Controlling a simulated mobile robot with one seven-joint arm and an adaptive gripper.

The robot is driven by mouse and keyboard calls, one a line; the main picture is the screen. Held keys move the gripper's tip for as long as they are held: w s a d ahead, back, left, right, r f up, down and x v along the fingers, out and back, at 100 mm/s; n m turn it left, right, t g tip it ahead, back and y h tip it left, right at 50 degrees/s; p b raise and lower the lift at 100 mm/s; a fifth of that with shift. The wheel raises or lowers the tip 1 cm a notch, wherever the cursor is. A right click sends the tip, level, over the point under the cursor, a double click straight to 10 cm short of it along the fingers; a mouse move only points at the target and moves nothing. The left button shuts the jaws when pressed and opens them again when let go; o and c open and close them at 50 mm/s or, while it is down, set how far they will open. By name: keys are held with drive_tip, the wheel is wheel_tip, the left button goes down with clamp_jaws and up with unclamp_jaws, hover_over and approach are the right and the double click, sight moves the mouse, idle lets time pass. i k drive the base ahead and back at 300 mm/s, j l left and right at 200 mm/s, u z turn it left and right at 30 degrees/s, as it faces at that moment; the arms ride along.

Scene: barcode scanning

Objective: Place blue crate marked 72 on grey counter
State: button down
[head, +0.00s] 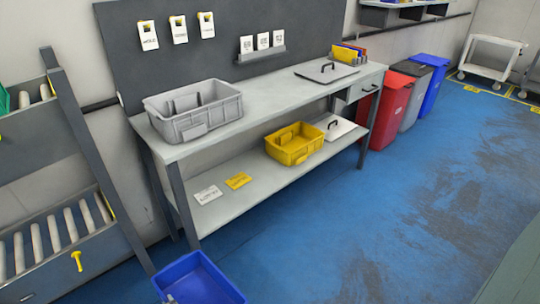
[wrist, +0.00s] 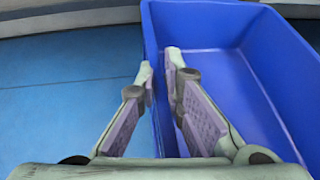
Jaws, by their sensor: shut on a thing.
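The blue crate (head: 205,283) is at the bottom of the head view, in front of the bench, cut off by the lower edge. It is empty where I can see inside, and no number shows on it. In the wrist view the blue crate (wrist: 215,25) fills the right half. My gripper (wrist: 161,66) is shut on its near-left side wall, one finger outside and one inside. I cannot tell whether the crate touches the floor. The grey counter (head: 265,103) is the bench top, behind and above the crate.
A grey crate (head: 194,125) stands on the counter's left part. A flat lid (head: 327,72) and a coloured file holder (head: 348,54) are at its right. The middle of the counter is clear. A yellow crate (head: 294,156) sits on the lower shelf. A roller rack (head: 60,235) stands at left.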

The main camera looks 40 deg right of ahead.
sight(272, 96)
drive_tip(key=l+z, duration=0.3)
drive_tip(key=l, duration=1.75)
drive_tip(key=k+l, duration=0.1)
drive_tip(key=l, duration=0.95)
